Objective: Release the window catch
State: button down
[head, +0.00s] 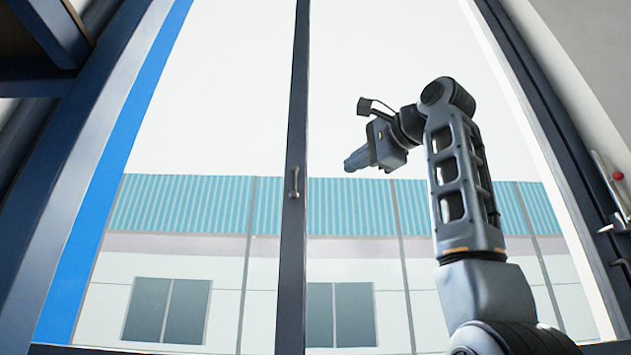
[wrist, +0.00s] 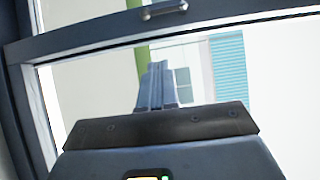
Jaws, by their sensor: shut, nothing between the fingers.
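The window catch (head: 294,182) is a small metal handle on the dark vertical bar in the middle of the window, in the head view. A small metal handle (wrist: 163,9), apparently the same catch, shows at the top edge of the wrist view on a dark frame bar. My gripper (head: 352,163) is to the right of the catch in the head view, with its fingers pointing left towards the bar. In the wrist view my gripper (wrist: 157,70) has its fingers together with nothing between them, apart from the catch.
The dark window bar (head: 299,90) divides the glass. A blue strip (head: 110,190) runs down the left frame. At the right edge is a metal fitting with a red knob (head: 618,175). A building with teal cladding (head: 180,204) stands outside.

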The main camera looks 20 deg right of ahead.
jog(key=p, duration=0.4)
send_near(294, 183)
jog(key=w+d, duration=0.3)
jog(key=w, duration=0.2)
jog(key=shift+w+a+f+p, duration=0.15)
jog(key=shift+w+a+p, duration=0.1)
jog(key=shift+a, duration=0.2)
jog(key=shift+w+a+f+p, duration=0.1)
jog(key=shift+w+a, duration=0.15)
jog(key=shift+a, duration=0.2)
jog(key=shift+w+a+f, duration=0.1)
jog(key=shift+w+a, duration=0.3)
jog(key=shift+a, duration=0.35)
jog(key=shift+s+a, duration=0.1)
